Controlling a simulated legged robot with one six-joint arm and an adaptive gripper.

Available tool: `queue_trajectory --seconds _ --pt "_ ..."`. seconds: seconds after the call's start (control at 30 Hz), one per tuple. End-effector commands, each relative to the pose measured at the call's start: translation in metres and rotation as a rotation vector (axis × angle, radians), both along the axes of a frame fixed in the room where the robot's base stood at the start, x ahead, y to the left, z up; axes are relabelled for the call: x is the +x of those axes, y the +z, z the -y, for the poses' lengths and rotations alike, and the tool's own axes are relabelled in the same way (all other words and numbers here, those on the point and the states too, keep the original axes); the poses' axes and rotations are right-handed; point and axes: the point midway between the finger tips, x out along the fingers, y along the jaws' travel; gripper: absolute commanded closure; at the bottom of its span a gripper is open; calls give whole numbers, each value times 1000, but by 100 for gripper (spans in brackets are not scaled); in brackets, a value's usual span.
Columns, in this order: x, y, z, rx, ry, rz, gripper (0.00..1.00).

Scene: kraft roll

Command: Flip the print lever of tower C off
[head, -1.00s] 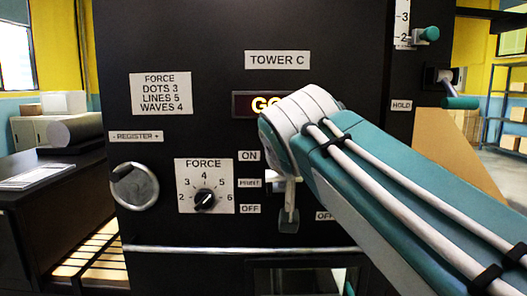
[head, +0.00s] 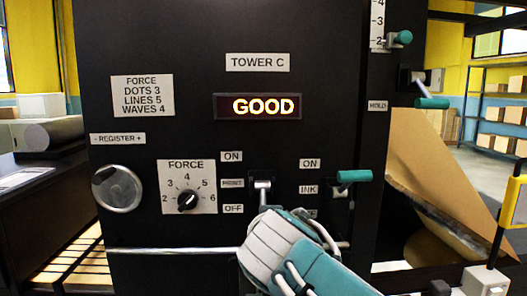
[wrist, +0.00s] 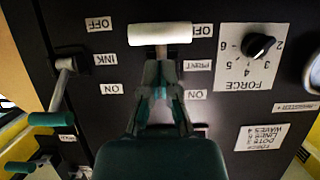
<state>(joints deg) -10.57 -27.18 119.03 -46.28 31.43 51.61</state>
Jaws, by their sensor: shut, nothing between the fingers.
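The print lever of tower C has a metal arm in the head view (head: 262,187), between the ON and OFF labels. Its lower part is hidden behind my arm. In the upside-down wrist view its pale handle (wrist: 160,34) lies level with the OFF labels, so the lever points to the OFF side. My gripper (wrist: 158,72) is shut and empty, just on the ON side of that handle. I cannot tell whether it touches the lever. In the head view my fingers are hidden behind my wrist.
The teal-handled ink lever (head: 354,176) stands right of the print lever, toward ON. The force knob (head: 187,200) and register knob (head: 118,188) are to the left. The lit display (head: 258,106) reads GOOD. Another teal-handled lever (head: 432,103) is at upper right, by HOLD.

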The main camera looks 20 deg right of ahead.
Motion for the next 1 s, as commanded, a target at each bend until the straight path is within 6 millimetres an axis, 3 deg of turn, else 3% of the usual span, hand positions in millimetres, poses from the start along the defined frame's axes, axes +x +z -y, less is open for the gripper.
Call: queue_trajectory --seconds 0.43,1.0 --pt "13 -34 3 -1 0 -1 100" --pt "17 -41 4 0 0 1 100"
